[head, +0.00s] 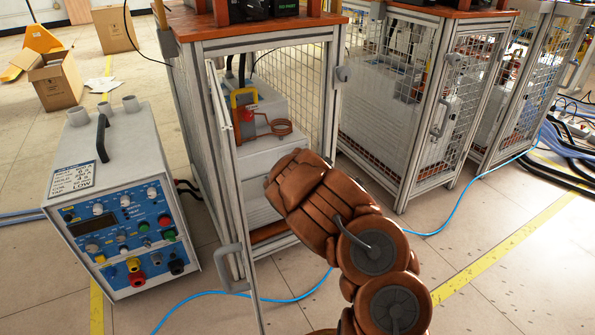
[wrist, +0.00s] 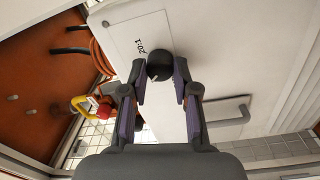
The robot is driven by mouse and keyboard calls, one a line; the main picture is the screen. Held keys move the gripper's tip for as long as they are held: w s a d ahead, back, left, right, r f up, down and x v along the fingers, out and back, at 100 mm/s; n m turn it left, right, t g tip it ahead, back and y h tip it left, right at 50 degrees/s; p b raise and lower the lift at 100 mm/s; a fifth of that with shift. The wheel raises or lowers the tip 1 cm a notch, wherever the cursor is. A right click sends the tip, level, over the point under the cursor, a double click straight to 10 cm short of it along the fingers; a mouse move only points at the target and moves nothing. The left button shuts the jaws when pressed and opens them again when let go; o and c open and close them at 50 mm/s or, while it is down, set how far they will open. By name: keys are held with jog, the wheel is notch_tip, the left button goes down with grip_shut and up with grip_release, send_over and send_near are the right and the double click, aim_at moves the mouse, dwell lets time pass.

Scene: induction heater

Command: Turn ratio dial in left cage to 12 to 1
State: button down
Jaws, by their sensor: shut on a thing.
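The ratio dial (wrist: 159,62) is a small black round knob on a white panel (wrist: 215,60) in the wrist view. My gripper (wrist: 160,76) is shut on the dial, with one finger on each side of it. A marking that seems to read 20:1 (wrist: 141,48) is printed next to the dial, turned in the picture. In the head view my arm reaches into the left cage (head: 228,50) through its open front, towards the white unit (head: 250,160) inside. The dial and my fingertips are hidden by my arm there.
The cage door (head: 228,175) stands open beside my arm, with a grey handle (head: 232,268). A copper coil (head: 281,127) sits on the unit. A blue and grey power box (head: 125,215) stands left. More cages (head: 400,110) stand right. Blue cable (head: 300,296) crosses the floor.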

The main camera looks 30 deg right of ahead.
jog(key=shift+n, duration=0.7)
jog(key=c, duration=0.9)
grip_release()
jog(key=shift+o, duration=0.2)
jog(key=shift+o, duration=0.2)
notch_tip(320, 180, up, 8)
jog(key=shift+r, duration=1.05)
jog(key=shift+c, duration=0.2)
jog(key=shift+a, duration=0.1)
